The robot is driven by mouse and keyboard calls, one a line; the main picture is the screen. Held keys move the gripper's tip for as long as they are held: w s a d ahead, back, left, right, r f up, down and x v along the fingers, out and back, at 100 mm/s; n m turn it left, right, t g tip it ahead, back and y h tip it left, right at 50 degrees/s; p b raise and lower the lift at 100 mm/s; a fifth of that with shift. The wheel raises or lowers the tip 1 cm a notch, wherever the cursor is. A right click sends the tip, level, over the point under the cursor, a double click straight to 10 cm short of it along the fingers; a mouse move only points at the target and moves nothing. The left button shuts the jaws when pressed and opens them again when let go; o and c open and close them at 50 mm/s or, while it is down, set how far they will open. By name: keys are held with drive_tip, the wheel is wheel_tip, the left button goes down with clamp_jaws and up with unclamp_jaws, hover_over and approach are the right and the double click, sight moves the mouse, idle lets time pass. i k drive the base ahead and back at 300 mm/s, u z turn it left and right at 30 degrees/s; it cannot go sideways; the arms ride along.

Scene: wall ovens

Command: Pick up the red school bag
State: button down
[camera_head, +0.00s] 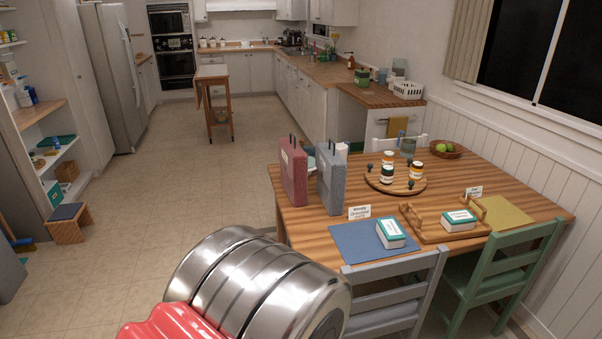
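A round wooden tray (372,183) with jars, a handled tray (436,235), placemats and labelled boxes occupy the table. A grey chair (380,300) and a green chair (510,255) stand on the near side. A wooden trolley (214,100) is farther back. The floor left of the table is open.

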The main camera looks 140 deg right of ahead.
sight(293, 160)
drive_tip(key=z, duration=4.95)
